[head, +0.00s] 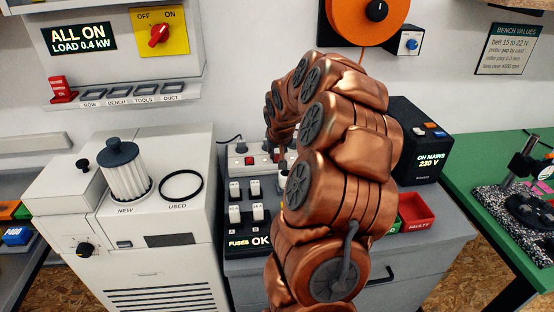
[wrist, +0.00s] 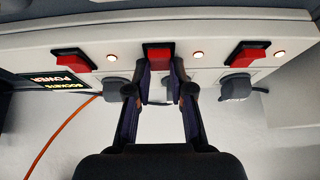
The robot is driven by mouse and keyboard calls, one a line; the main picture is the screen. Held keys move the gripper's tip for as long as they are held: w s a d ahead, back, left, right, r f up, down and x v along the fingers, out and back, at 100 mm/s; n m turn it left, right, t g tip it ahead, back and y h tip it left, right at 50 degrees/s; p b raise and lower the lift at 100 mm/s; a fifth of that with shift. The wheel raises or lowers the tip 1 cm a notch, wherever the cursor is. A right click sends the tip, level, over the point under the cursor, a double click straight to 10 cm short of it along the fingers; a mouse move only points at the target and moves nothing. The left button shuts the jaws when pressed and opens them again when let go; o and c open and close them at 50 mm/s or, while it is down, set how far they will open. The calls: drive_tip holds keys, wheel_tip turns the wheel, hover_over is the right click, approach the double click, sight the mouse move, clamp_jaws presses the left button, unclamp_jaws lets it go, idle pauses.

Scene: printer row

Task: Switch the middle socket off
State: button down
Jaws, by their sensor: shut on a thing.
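The socket strip (wrist: 220,48) runs across the top of the wrist view, with its label upside down at the left. It carries three red switches, a left one (wrist: 73,60), the middle switch (wrist: 159,54) and a right one (wrist: 246,56). A small lit lamp (wrist: 197,54) sits to the right of the middle switch, and the other two lamps are lit too. My gripper (wrist: 160,66) has its fingertips closed in on both sides of the middle switch. In the head view the strip (head: 240,170) is partly hidden behind my copper arm, which also hides most of the gripper.
Dark plugs (wrist: 237,86) sit by the switches, and an orange cord (wrist: 65,125) runs at the left.

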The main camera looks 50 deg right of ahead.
drive_tip(key=shift+s+a+f+t+h+b, duration=0.15)
drive_tip(key=shift+t+h+b, duration=0.25)
drive_tip(key=shift+b, duration=1.45)
drive_tip(key=shift+s+a+f+t+h+b, duration=0.15)
drive_tip(key=shift+t+h+b, duration=0.25)
drive_tip(key=shift+b, duration=1.4)
drive_tip(key=shift+w+r+t+b, duration=0.1)
drive_tip(key=shift+r+t+b, duration=0.3)
drive_tip(key=shift+b, duration=0.35)
drive_tip(key=c, duration=1)
unclamp_jaws()
drive_tip(key=shift+f, duration=0.15)
drive_tip(key=v, duration=1.2)
drive_tip(key=shift+a, duration=0.1)
